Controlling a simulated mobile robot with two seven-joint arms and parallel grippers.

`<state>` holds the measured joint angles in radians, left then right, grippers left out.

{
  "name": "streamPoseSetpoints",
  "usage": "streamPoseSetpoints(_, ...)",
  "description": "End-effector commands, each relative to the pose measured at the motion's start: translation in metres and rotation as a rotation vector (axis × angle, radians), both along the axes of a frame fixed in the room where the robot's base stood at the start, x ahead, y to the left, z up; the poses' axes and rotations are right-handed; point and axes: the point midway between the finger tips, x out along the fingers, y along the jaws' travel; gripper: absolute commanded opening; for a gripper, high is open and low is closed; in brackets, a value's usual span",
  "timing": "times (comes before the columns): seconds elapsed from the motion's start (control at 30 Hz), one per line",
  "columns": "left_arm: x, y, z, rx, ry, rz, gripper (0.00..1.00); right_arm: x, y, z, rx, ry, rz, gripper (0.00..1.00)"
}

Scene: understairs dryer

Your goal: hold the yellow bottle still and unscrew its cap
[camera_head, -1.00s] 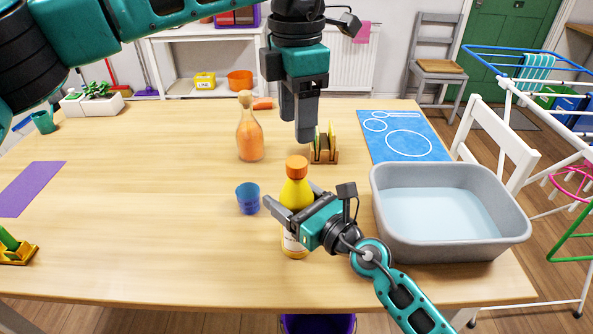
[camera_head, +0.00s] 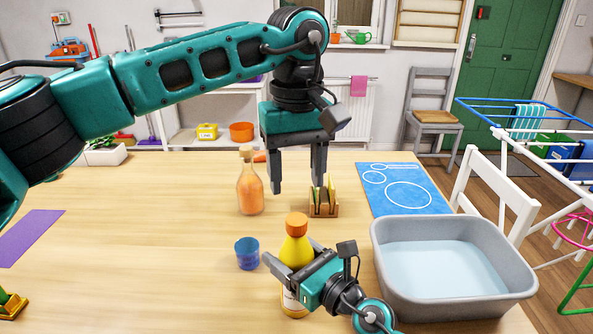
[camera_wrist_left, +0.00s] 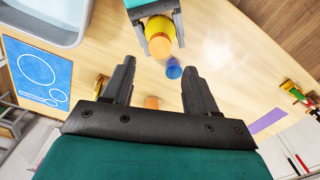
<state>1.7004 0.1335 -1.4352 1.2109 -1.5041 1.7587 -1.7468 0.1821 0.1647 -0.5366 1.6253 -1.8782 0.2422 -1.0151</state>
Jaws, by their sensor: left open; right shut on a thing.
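The yellow bottle (camera_head: 295,250) with its orange cap (camera_head: 297,223) stands upright on the table in the head view. My right gripper (camera_head: 281,270) is shut around the bottle's body below the cap. In the left wrist view the orange cap (camera_wrist_left: 160,47) shows at the top, with the right gripper's fingers on both sides of the bottle. My left gripper (camera_head: 298,190) is open and empty, pointing down above and behind the bottle, apart from the cap. Its two fingers (camera_wrist_left: 160,82) show spread in the left wrist view.
A blue cup (camera_head: 247,254) stands left of the bottle. An orange corked bottle (camera_head: 249,187) and a small wooden rack (camera_head: 323,208) stand behind. A grey basin (camera_head: 455,299) is at right, a blue mat (camera_head: 396,190) behind it. The table's left middle is clear.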

Motion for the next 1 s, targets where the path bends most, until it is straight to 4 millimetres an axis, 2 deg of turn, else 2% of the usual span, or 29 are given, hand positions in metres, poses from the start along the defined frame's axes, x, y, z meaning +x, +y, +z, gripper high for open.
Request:
streamPoseSetpoints(0.2,0.000,0.000,0.000,0.000,0.003,-0.384,0.58,0.000,0.000,0.000,-0.001,0.000,0.000,0.00)
streamPoseSetpoints(0.4,0.000,0.000,0.000,0.000,0.001,-0.614,0.58,0.000,0.000,0.000,-0.001,0.000,0.000,0.00)
streamPoseSetpoints(0.57,0.000,0.000,-0.002,0.001,0.002,-0.689,0.58,0.000,0.000,-0.001,-0.001,0.000,0.000,0.00)
streamPoseSetpoints(0.67,0.000,0.000,-0.011,0.001,0.004,-0.699,0.58,0.000,0.000,-0.001,-0.001,0.001,0.000,0.00)
streamPoseSetpoints(1.0,0.000,0.000,-0.061,0.000,0.003,-0.696,0.58,0.000,0.000,0.000,-0.001,0.001,0.000,0.00)
